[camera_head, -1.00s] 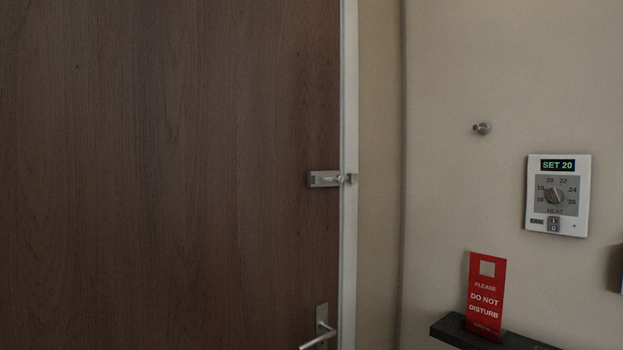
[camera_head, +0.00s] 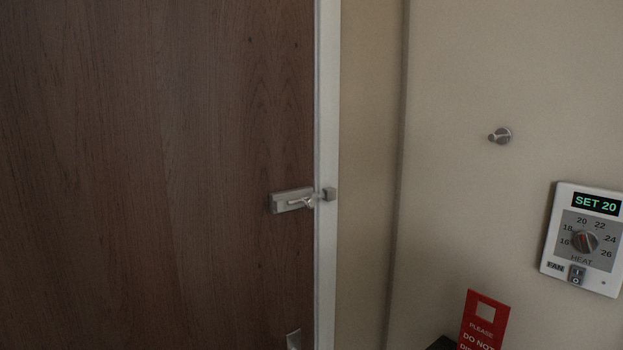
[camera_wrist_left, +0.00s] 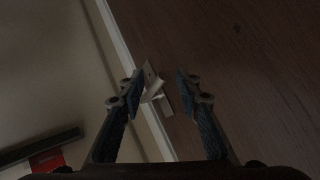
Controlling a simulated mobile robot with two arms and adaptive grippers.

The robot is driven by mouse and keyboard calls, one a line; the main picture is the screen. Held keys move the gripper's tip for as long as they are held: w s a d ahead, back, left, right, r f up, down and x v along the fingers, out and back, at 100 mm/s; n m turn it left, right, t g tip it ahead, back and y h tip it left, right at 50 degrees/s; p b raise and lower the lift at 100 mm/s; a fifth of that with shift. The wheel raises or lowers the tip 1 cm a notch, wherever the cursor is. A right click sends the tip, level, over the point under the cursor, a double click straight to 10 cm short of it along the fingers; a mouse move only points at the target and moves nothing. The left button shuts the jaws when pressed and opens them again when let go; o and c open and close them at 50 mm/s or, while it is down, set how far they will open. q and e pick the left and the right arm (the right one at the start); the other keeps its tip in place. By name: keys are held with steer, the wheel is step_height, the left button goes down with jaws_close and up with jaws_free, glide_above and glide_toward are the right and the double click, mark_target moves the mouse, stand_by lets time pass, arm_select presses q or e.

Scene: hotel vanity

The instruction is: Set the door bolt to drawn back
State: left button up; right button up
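The door bolt (camera_head: 292,201) is a small silver slide bolt near the right edge of the brown wooden door (camera_head: 160,170). Its rod reaches right toward a keeper (camera_head: 329,194) on the white frame, and its knob sits at the right end of the housing. No gripper shows in the head view. In the left wrist view, my left gripper (camera_wrist_left: 158,85) is open, its two blue-padded fingers apart. Silver door hardware (camera_wrist_left: 155,90) shows between and beyond the fingertips; whether this is the bolt or the handle I cannot tell. My right gripper is not in view.
A white thermostat (camera_head: 583,240) reading SET 20 and a metal wall hook (camera_head: 501,136) are on the right wall. The door handle plate (camera_head: 294,340) shows at the bottom edge.

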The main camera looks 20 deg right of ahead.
arm_select(q)
steer(key=s+d+r+m+t+h+p, duration=0.1)
steer(key=d+r+m, duration=0.15)
steer(key=r, duration=0.75)
steer(key=s+d+r+m+t+h+p, duration=0.1)
steer(key=s+d+r+m, duration=0.15)
steer(key=r, duration=0.75)
steer(key=m+t+h+p, duration=0.15)
steer(key=m+t, duration=0.25)
steer(key=m, duration=0.4)
glide_toward(309, 205)
steer(key=x, duration=0.4)
steer(key=p+x, duration=0.3)
steer(key=x, duration=0.2)
steer(key=shift+w+d+r, duration=0.1)
steer(key=shift+w+r, duration=0.05)
steer(key=shift+p+x, duration=0.35)
steer(key=shift+x, duration=0.4)
steer(key=shift+w, duration=0.1)
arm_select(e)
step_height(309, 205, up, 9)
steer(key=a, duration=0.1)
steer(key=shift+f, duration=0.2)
arm_select(q)
steer(key=shift+c, duration=0.4)
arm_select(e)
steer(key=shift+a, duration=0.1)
arm_select(q)
steer(key=c, duration=0.8)
jaws_close()
